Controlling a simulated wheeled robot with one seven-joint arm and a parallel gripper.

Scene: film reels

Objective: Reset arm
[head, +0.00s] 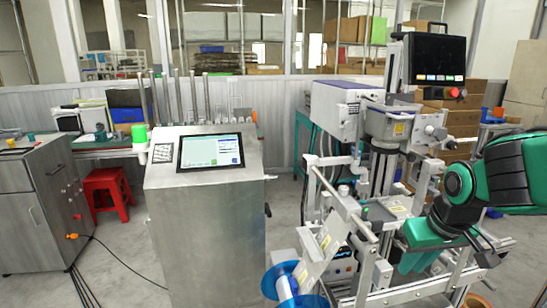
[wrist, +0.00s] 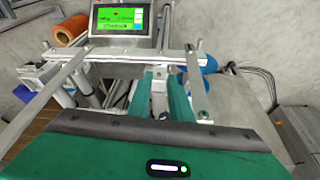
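My green arm comes in from the right in the head view. My gripper (head: 412,258) hangs low over the metal frame of the labelling machine (head: 385,120), its fingers partly hidden by the frame. In the wrist view, my gripper's two green fingers (wrist: 161,78) stand apart with a gap between them. Metal machine parts show through the gap, and I see nothing held. The fingers are close to a metal crossbar (wrist: 115,54); I cannot tell whether they touch it. A blue reel (head: 271,283) sits at the lower front of the machine in the head view.
A small green-lit screen (wrist: 122,19) and an orange roll (wrist: 69,30) lie beyond my fingers. A steel cabinet with a touchscreen (head: 211,150) stands left of the machine. A red stool (head: 106,190) is farther left. Metal rails surround my gripper closely.

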